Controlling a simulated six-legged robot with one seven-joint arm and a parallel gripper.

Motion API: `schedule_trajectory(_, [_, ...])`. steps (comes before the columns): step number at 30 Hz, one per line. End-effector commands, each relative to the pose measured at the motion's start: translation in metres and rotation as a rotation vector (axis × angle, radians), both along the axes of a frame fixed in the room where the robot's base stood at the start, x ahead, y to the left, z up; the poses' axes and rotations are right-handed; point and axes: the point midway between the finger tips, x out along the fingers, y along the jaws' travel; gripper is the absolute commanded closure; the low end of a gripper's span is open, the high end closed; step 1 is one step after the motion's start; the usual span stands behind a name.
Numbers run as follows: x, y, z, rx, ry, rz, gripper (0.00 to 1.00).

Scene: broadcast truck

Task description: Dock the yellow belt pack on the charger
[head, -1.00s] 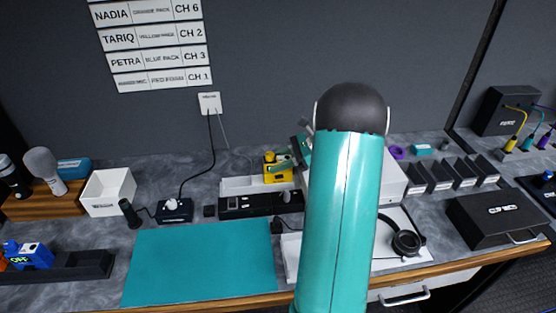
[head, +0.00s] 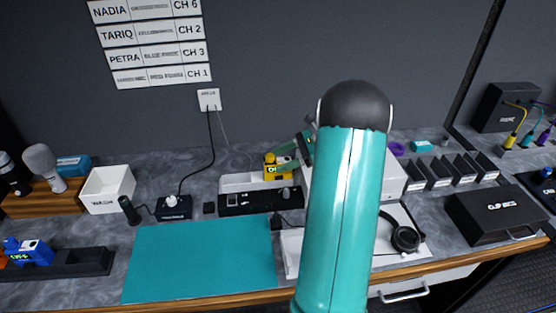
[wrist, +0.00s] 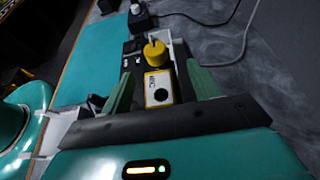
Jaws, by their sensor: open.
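The yellow belt pack (head: 278,170) with a yellow knob on top stands at the right rear of the black charger (head: 240,203) in the head view. In the wrist view the pack (wrist: 158,88) shows a white label and lies between my two green fingers. My gripper (wrist: 161,85) is open, with a gap on each side of the pack. In the head view my gripper (head: 295,158) is just right of the pack, partly hidden by my arm. The charger (wrist: 130,62) also shows beyond the pack. The pack's base is hidden, so I cannot tell how it is seated.
A teal mat (head: 200,262) lies clear in front. A white box (head: 107,190) and a black plug block (head: 174,208) with a cable are to the left. Headphones (head: 404,238) and a black case (head: 497,213) are to the right. A wall is close behind.

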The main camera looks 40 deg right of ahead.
Motion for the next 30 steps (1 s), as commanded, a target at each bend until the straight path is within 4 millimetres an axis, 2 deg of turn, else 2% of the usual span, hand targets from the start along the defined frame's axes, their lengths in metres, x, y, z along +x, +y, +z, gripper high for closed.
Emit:
schedule_trajectory(9, [-0.037, -0.054, 0.028, -0.003, -0.002, -0.003, 0.39])
schedule_trajectory(15, [-0.055, -0.081, 0.042, -0.001, -0.002, -0.001, 0.39])
schedule_trajectory(21, [-0.062, -0.09, 0.047, 0.001, -0.003, 0.001, 0.39])
schedule_trajectory(30, [-0.062, -0.091, 0.047, 0.001, -0.003, 0.001, 0.39])
